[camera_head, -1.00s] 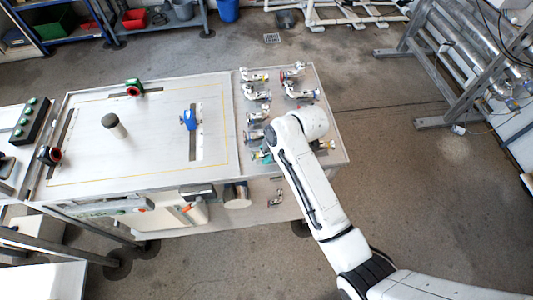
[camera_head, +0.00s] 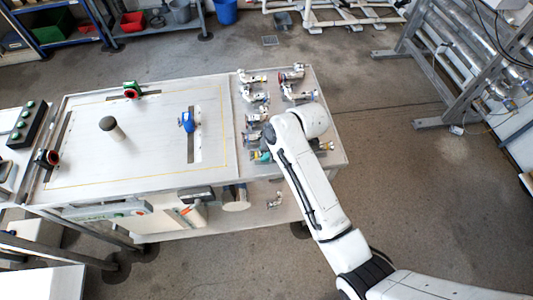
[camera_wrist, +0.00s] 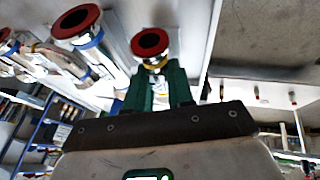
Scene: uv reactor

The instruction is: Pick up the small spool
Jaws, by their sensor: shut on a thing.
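In the wrist view, my gripper (camera_wrist: 158,90) has its green fingers shut on a small spool (camera_wrist: 153,63). The spool is short and metallic, with a red end flange and a yellow band, and it points away from my palm. Its lower part is hidden between the fingers. In the head view, my white arm reaches over the front of the right-hand tray and largely hides the gripper and the spool. I cannot tell whether the spool is clear of the tray.
Several other metal fittings stand close by on the tray (camera_head: 325,110); a larger red-flanged one (camera_wrist: 85,35) is left of my spool in the wrist view. The white bench (camera_head: 75,150) to the left carries a blue clamp (camera_head: 187,122) and a dark-capped post (camera_head: 112,128).

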